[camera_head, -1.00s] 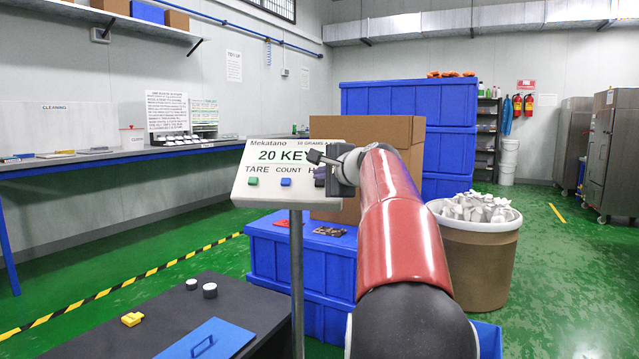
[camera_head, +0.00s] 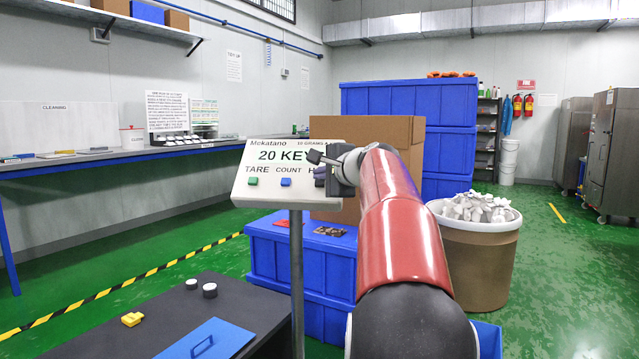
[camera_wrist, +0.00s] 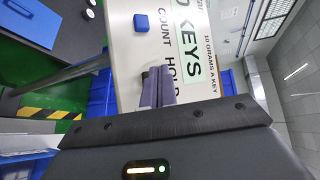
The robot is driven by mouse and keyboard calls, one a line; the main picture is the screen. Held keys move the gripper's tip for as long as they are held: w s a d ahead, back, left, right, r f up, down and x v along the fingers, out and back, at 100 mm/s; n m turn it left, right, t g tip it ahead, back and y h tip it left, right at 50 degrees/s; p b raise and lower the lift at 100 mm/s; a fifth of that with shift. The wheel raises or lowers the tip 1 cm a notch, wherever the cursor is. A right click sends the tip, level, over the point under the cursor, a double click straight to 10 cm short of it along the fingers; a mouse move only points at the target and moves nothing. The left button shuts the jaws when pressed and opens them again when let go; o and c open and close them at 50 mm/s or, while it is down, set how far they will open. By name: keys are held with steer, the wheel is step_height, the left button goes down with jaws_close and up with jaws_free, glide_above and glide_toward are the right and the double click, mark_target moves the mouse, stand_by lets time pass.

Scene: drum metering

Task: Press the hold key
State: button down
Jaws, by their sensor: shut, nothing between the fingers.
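The scale's display panel (camera_head: 285,165) reads "20 KEYS", with TARE, COUNT and HOLD labels, the last partly covered in the head view. A green key (camera_head: 252,181) sits under TARE and a blue key (camera_head: 286,182) under COUNT; the blue one also shows in the wrist view (camera_wrist: 141,22). My gripper (camera_head: 322,174) is at the panel's right end, by the HOLD label (camera_wrist: 177,90). Its fingers (camera_wrist: 156,82) are together and empty, pointing at the panel. The hold key is not clearly visible; contact cannot be told.
Blue crates (camera_head: 300,265) and a cardboard box (camera_head: 385,128) stand behind. A brown drum (camera_head: 480,262) is at right.

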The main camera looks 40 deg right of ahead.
stand_by(0.4)
steer(key=shift+w+d+f, duration=0.2)
steer(key=shift+f, duration=0.1)
steer(key=shift+w+d+f, duration=0.15)
steer(key=shift+d+f, duration=0.05)
steer(key=shift+f, duration=0.05)
stand_by(0.7)
stand_by(0.3)
steer(key=shift+s+a+r, duration=0.35)
steer(key=shift+a+r, duration=0.05)
steer(key=shift+r, duration=0.15)
steer(key=a+r, duration=0.1)
steer(key=s+r+p, duration=0.1)
steer(key=s+a+r, duration=0.1)
steer(key=shift+s+a+r, duration=0.2)
steer(key=shift+a+r, duration=0.05)
steer(key=shift+a, duration=0.05)
stand_by(0.3)
stand_by(0.7)
